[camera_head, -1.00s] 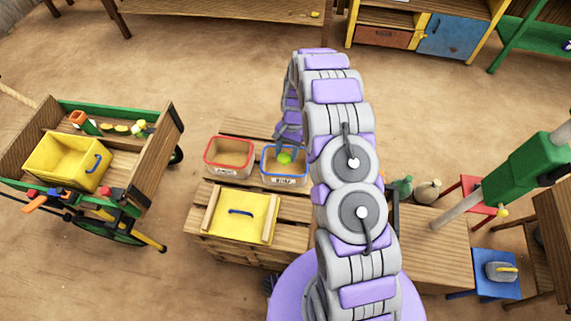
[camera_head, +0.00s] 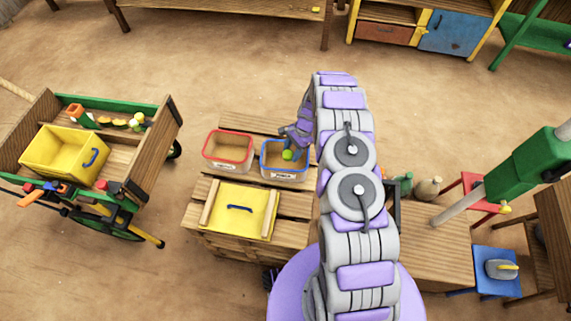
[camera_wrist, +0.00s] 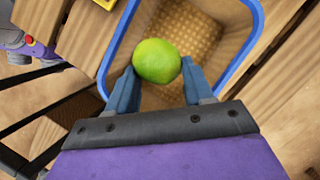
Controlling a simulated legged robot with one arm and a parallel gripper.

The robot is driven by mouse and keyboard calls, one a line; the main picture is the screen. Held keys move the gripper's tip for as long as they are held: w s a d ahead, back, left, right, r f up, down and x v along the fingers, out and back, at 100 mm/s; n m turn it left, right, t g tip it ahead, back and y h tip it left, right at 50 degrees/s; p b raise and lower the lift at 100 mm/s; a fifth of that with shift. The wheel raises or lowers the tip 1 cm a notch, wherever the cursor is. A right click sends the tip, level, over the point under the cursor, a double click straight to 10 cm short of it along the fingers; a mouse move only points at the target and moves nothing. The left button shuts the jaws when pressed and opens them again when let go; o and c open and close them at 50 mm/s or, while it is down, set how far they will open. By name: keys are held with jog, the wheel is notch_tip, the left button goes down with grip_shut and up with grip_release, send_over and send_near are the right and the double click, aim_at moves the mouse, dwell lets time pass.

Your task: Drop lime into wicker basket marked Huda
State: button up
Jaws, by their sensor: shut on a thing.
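My gripper (camera_wrist: 160,82) is shut on the lime (camera_wrist: 157,61), a round green fruit held between the two blue fingertips. In the head view the lime (camera_head: 287,155) shows over the blue-rimmed wicker basket (camera_head: 264,161). In the wrist view the lime is over the opening of the basket (camera_wrist: 257,18), whose woven floor is visible behind it. The basket's front carries a small label that is too small to read surely. A red-rimmed wicker basket (camera_head: 207,151), also labelled, stands just to its left.
Both baskets stand on a slatted wooden pallet. A yellow panel with a blue handle (camera_head: 240,208) lies in front of them. A cart (camera_head: 170,118) with a yellow box (camera_head: 62,152) stands at left. A green bottle and a sack (camera_head: 428,188) are right of my arm.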

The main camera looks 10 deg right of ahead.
jog(key=shift+f, duration=0.7)
jog(key=o, duration=1.1)
jog(key=shift+r, duration=0.1)
jog(key=p+v, duration=0.3)
jog(key=v, duration=1.4)
